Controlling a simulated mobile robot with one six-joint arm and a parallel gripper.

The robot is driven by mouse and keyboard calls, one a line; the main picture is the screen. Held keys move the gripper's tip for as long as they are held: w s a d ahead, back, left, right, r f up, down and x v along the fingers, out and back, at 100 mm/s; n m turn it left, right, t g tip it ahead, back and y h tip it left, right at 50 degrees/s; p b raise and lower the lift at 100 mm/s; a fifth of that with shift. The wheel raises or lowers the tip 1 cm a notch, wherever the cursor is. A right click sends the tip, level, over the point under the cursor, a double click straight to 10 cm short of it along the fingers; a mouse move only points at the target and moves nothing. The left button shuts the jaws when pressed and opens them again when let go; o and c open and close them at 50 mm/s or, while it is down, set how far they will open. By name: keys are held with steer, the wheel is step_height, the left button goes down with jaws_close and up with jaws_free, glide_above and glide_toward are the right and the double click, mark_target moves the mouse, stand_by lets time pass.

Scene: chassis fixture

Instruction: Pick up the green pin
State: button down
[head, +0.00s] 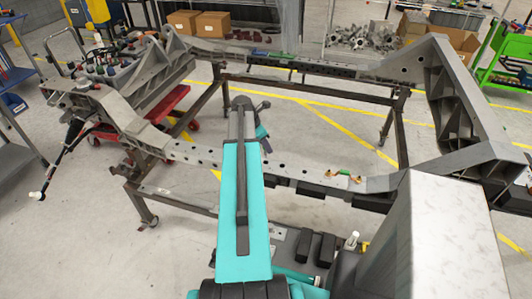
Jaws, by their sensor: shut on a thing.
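A small green piece (344,173), which looks like a green pin, lies on the near rail of the grey chassis frame, between two small brass-coloured pieces. Another green piece (285,54) shows on the far rail, too small to tell what it is. My teal arm reaches forward across the near rail, left of the near green piece. Its wrist part shows just right of the arm's far end. My gripper's fingers are hidden behind my arm, so what they hold does not show.
The chassis frame (385,184) rests on a dark wheeled stand. A red cart (170,106) stands left, under grey machine parts. A green cart (505,80) and cardboard boxes (200,23) stand behind. Inside the frame the floor is open.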

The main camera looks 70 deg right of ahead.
steer(key=shift+r+b, duration=0.35)
steer(key=shift+r, duration=1.5)
steer(key=shift+r+p, duration=2.55)
steer(key=shift+r, duration=0.6)
steer(key=shift+s, duration=0.1)
